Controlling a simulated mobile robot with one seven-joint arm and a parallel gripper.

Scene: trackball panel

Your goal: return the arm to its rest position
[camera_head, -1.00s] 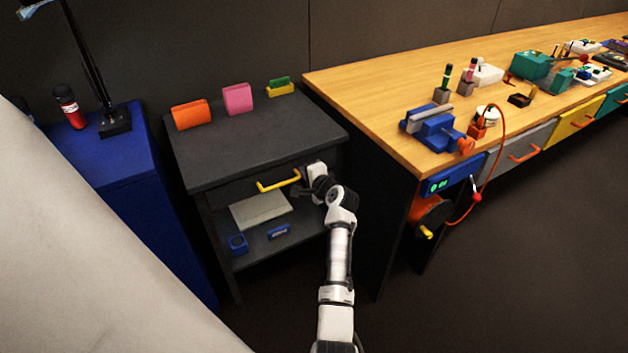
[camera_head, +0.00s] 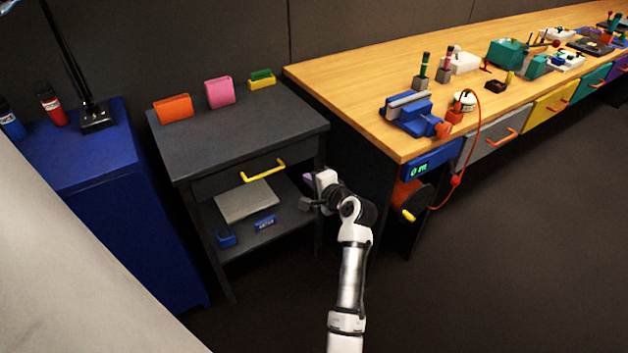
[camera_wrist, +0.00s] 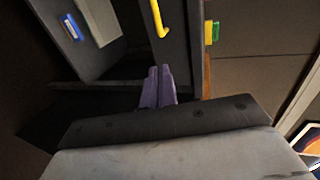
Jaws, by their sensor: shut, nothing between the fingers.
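My arm (camera_head: 352,275) reaches up from the bottom of the head view, bent at the dark wrist joint. My gripper (camera_head: 306,204) is in front of the right side of the dark cabinet, below and to the right of the yellow drawer handle (camera_head: 264,170). In the wrist view the two purple fingers (camera_wrist: 158,88) lie together with nothing between them. The yellow handle (camera_wrist: 158,22) shows beyond the fingertips, apart from them. The gripper is shut and holds nothing.
The dark cabinet (camera_head: 240,128) carries orange, pink and yellow-green holders. Its lower shelf holds a grey box (camera_head: 246,200) and blue items. The wooden workbench (camera_head: 350,95) stands to the right, with a blue vise (camera_head: 412,117) and reel near. Open floor (camera_head: 480,260) lies at right.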

